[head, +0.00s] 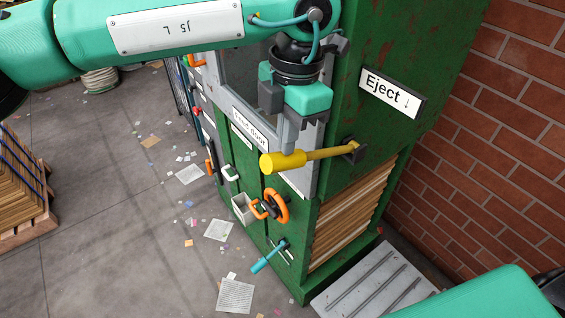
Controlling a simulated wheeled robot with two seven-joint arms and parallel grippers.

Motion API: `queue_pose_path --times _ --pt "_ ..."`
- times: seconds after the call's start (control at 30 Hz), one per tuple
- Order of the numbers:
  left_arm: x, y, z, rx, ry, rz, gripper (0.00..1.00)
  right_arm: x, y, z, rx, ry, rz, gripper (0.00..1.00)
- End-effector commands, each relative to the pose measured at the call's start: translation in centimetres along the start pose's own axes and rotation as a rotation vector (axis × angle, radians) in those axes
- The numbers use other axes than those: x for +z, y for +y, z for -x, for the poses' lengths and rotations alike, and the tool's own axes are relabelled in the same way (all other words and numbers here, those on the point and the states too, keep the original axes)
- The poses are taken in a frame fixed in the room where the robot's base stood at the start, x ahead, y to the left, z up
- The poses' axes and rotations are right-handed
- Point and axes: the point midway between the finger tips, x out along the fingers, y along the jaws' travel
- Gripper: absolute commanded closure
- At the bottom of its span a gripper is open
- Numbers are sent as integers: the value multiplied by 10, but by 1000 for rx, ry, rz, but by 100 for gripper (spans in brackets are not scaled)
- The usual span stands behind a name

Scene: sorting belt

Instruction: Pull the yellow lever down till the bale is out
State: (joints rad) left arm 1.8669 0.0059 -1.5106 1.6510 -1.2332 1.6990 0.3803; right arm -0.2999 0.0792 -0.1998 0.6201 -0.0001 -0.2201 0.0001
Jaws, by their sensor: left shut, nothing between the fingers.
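The yellow lever (315,156) sticks out to the left from its pivot on the side of the green baler, below the "Eject" sign (391,91) with its down arrow. My left gripper (286,146) is shut and empty, with its fingers just above the lever near the thick end. I cannot tell whether they touch it. The bale (350,212) shows as stacked brown layers inside the opening in the baler's side, below the lever. My right gripper is not in view.
A grey ribbed plate (374,288) lies on the floor below the bale opening. A brick wall (505,130) stands at right. An orange handwheel (277,206) and a teal lever (268,257) stick out from the front. Paper scraps litter the floor, and a stacked pallet stands at left.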

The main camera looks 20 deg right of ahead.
Motion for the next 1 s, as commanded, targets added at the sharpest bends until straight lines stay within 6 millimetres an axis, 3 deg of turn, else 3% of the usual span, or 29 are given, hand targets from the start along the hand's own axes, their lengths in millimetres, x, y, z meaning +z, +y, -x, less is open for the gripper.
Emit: queue_pose_path --times 0.13,0.57,1.0 --pt "0 0 -13 0 1 0 100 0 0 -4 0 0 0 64" --pt "0 0 -17 0 0 -1 100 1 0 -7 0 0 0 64" --pt "5 0 -60 0 -1 -1 100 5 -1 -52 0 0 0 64"
